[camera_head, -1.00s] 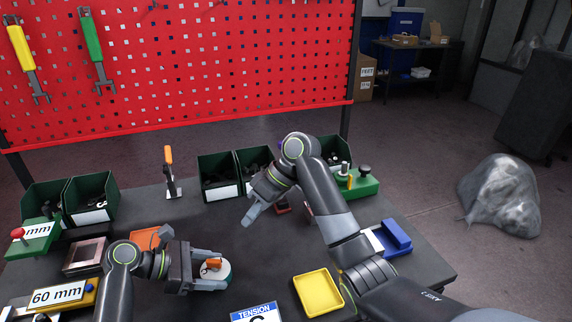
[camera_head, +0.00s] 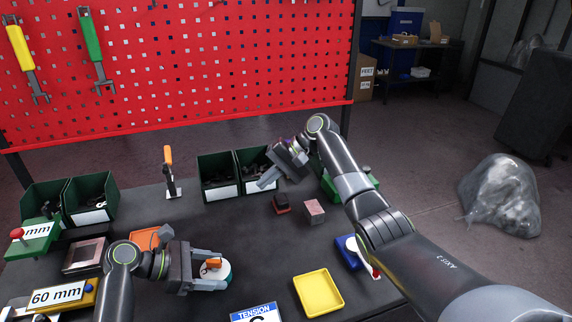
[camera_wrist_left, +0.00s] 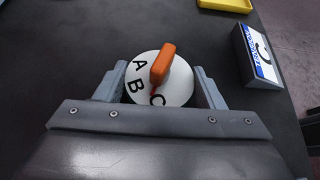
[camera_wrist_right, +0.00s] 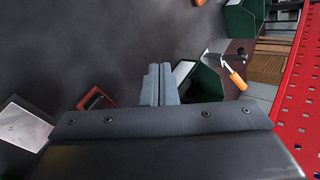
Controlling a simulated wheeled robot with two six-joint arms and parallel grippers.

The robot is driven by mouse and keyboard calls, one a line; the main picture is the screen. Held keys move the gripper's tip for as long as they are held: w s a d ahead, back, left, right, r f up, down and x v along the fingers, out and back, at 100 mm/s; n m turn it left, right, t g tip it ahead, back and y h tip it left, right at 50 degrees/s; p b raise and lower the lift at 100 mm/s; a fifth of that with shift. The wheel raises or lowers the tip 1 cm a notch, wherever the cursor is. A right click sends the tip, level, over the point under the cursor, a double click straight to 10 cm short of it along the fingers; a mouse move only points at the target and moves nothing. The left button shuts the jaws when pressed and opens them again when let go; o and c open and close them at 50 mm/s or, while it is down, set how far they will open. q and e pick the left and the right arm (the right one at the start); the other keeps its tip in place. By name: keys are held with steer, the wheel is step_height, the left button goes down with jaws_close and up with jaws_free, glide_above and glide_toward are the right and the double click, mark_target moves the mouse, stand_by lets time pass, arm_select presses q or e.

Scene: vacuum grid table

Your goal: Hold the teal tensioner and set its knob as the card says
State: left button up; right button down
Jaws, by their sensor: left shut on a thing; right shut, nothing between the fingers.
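The tensioner (camera_head: 222,277) shows a white dial face, a teal edge and an orange knob (camera_wrist_left: 164,62). My left gripper (camera_head: 218,268) is shut around its sides, low over the table. In the left wrist view the dial (camera_wrist_left: 180,85) has the letters A, B and C. The knob's lower end, with a small red mark, lies by the C. The card (camera_head: 254,313) reads TENSION with a C below, cut off by the picture edge; it also shows in the left wrist view (camera_wrist_left: 260,55). My right gripper (camera_head: 266,184) is shut and empty, raised near the green bins, away from the tensioner.
A yellow tray (camera_head: 318,293) is right of the tensioner. A pinkish block (camera_head: 314,211) and a dark red piece (camera_head: 281,203) lie behind. Green bins (camera_head: 218,190), an orange-handled tool (camera_head: 169,170) and the red pegboard (camera_head: 180,65) are at the back. The middle table is clear.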

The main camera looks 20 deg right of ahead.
steer(key=w+d+m+t, duration=0.2)
steer(key=w+d+m, duration=0.4)
steer(key=m, duration=0.6)
steer(key=shift+w+d+f+t, duration=0.15)
steer(key=shift+d+f+t, duration=0.15)
steer(key=shift+d+f, duration=0.1)
steer(key=c, duration=2.1)
jaws_free()
steer(key=shift+w+d+m, duration=0.1)
steer(key=shift+d+m, duration=0.1)
steer(key=shift+m, duration=0.1)
steer(key=shift+c, duration=0.2)
steer(key=o, duration=0.4)
steer(key=shift+d, duration=0.1)
steer(key=shift+s+a+f+m+t, duration=0.5)
steer(key=shift+s+f+m, duration=0.05)
steer(key=shift+f+m, duration=0.05)
steer(key=s+a+m+t+y, duration=0.1)
steer(key=s+a, duration=0.1)
steer(key=s, duration=0.3)
steer(key=s+a+m+t, duration=0.1)
steer(key=s+a, duration=0.2)
steer(key=s, duration=0.1)
steer(key=m+g+y, duration=0.1)
steer(key=g+y, duration=0.2)
glide_toward(215, 260)
steer(key=x, duration=1)
steer(key=shift+w+a+f, duration=0.1)
steer(key=shift+a, duration=0.15)
